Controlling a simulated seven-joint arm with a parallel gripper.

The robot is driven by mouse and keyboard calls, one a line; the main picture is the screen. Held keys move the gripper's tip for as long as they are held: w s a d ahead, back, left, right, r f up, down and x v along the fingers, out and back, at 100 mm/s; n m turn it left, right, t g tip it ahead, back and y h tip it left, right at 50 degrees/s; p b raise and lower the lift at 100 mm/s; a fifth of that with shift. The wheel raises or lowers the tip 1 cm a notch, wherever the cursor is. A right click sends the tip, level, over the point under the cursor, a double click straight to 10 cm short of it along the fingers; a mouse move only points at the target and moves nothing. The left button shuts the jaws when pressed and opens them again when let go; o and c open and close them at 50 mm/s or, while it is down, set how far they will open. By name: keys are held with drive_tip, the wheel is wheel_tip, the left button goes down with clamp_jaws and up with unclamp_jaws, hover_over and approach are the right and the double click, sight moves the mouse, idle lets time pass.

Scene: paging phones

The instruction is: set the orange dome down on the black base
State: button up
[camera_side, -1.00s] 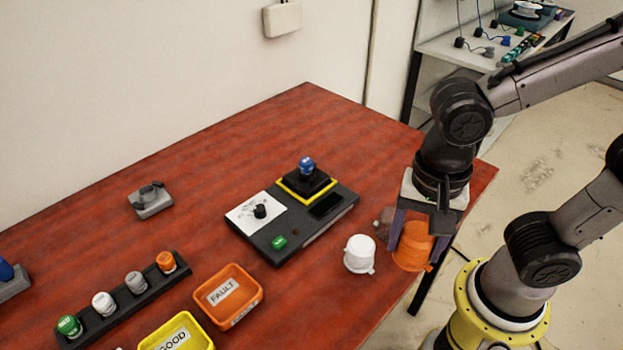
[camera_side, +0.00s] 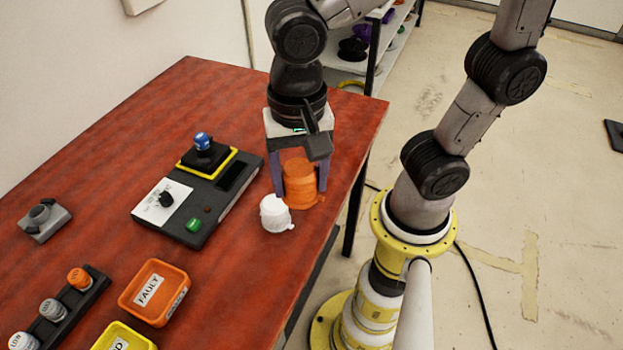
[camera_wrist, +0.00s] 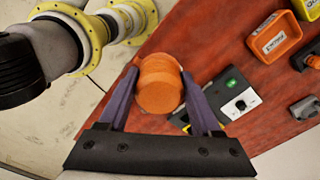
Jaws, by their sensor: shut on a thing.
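The orange dome (camera_side: 300,182) is between the fingers of my gripper (camera_side: 300,188), at the right part of the table. It also shows in the wrist view (camera_wrist: 158,85), between the two purple fingers, which are shut on it. Whether its underside touches the table is unclear. A square black base (camera_side: 206,158) in a yellow frame is on the dark panel, left of my gripper, with a blue-topped part on it. In the wrist view, my finger hides most of this area.
A white cup-like part (camera_side: 275,213) stands close to the dome, in front and left. The dark panel (camera_side: 228,205) has a green button. An orange FAULT bin (camera_side: 155,292) and a yellow bin (camera_side: 122,337) are nearer. A rack of coloured caps (camera_side: 75,302) is at left.

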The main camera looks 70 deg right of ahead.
drive_tip(key=w+a+r+n, duration=0.1)
drive_tip(key=w+a+r, duration=0.15)
drive_tip(key=w, duration=0.75)
drive_tip(key=m, duration=0.3)
hover_over(199, 137)
drive_tip(key=f, duration=0.5)
drive_tip(key=shift+s+a+f, duration=0.1)
drive_tip(key=shift+a, duration=0.1)
drive_tip(key=shift+d+f, duration=0.15)
drive_tip(key=shift+f, duration=1.15)
drive_tip(key=shift+f, duration=2.75)
idle(0.4)
drive_tip(key=o, duration=1.4)
